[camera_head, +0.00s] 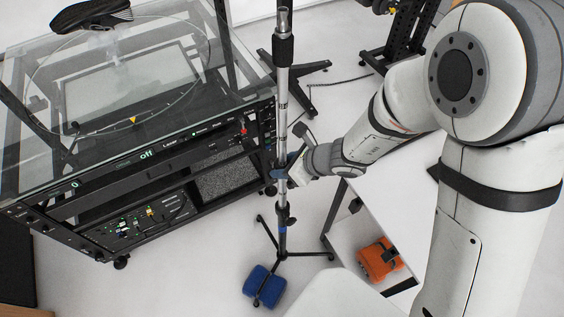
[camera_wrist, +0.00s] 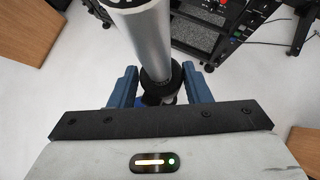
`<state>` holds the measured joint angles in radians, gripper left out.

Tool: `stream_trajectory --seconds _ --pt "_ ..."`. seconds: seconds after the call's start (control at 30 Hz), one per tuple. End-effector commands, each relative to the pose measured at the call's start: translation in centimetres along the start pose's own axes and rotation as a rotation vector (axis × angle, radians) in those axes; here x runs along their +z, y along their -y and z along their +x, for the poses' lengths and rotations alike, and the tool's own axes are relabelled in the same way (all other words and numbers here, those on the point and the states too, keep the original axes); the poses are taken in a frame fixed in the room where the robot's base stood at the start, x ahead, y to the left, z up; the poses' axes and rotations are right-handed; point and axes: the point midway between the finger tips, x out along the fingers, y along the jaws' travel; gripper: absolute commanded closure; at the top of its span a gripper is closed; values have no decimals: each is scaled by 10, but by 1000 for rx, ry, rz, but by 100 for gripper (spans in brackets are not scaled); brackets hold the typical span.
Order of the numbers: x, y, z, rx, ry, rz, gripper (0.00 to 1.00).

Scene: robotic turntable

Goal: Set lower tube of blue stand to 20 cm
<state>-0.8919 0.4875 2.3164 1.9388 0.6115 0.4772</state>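The blue stand is a tall upright metal pole (camera_head: 283,120) with black collars, a small blue band (camera_head: 283,229) low down and black tripod legs (camera_head: 305,254). A blue weight bag (camera_head: 264,287) lies at one leg. My gripper (camera_head: 283,170) is at the pole, above the lower collar (camera_head: 284,214). In the wrist view, the silver tube (camera_wrist: 150,38) and a black collar lie between the blue fingers of my gripper (camera_wrist: 160,84). The fingers stand apart on both sides of the pole, with narrow gaps showing. The pole below is partly hidden by the gripper body.
A glass-topped turntable rack (camera_head: 140,150) with lit panels stands close to the left of the pole. A white table (camera_head: 390,175) is under my arm on the right, with an orange case (camera_head: 380,260) below. Open white floor lies around the tripod.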

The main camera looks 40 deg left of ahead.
Motion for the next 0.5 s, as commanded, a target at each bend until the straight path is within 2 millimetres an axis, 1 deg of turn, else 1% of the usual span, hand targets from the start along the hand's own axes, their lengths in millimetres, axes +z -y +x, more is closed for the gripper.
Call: stream_trajectory --seconds 0.03,0.2,0.4,0.5 --pt "0 -1 0 2 -1 0 53" --pt "-1 -2 1 3 -3 -1 40" --pt "-1 -2 1 4 -4 -1 40" --pt "-1 -1 -3 2 -3 -1 40"
